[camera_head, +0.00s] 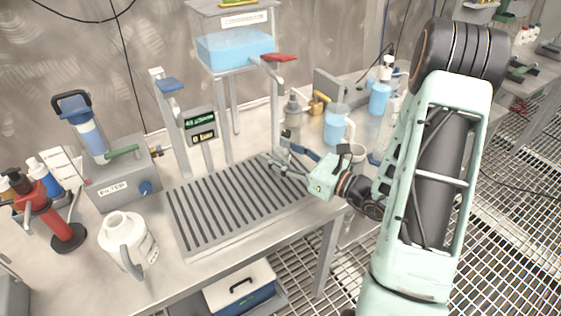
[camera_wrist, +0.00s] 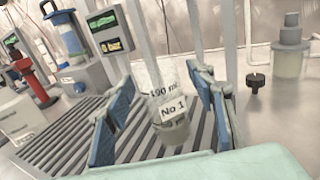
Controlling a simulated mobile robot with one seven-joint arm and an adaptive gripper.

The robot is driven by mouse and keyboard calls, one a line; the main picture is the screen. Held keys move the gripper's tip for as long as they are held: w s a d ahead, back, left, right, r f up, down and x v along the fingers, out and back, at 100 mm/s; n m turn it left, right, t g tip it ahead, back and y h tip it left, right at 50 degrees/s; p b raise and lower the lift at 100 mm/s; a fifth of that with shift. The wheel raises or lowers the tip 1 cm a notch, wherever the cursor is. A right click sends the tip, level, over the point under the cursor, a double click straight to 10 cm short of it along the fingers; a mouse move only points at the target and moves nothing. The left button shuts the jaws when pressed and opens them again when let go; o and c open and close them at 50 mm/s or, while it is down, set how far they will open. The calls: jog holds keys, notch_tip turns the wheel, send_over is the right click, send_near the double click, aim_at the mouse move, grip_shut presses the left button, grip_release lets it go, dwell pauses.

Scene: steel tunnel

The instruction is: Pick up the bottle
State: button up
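A squat translucent bottle with a grey pump-like top stands upright on the steel bench (camera_head: 293,115); the wrist view shows a similar bottle (camera_wrist: 289,60) at the upper right, outside my fingers. My gripper (camera_head: 284,152) is low over the right end of the slatted drain grate. In the wrist view, my gripper (camera_wrist: 165,105) is open, with its blue-padded fingers apart.
The grate (camera_head: 225,212) fills the middle of the bench. A white jug (camera_head: 127,242) stands at its left, a filter unit (camera_head: 120,185) behind. A blue-liquid tank (camera_head: 235,50) with a red-handled tap stands above.

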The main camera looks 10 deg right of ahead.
aim_at(280, 142)
grip_shut()
jog(key=shift+r, duration=0.5)
notch_tip(280, 142, up, 2)
jog(key=shift+r+p, duration=0.15)
jog(key=shift+p, duration=0.2)
jog(key=s+d+r+p, duration=0.1)
jog(key=s+d+r, duration=0.1)
jog(key=s+r, duration=0.3)
jog(key=s+d+r+p, duration=0.1)
jog(key=s+r, duration=0.3)
jog(key=s, duration=0.4)
jog(key=shift+s+d+r, duration=0.2)
jog(key=shift+d+r, duration=0.15)
jog(key=shift+d, duration=0.4)
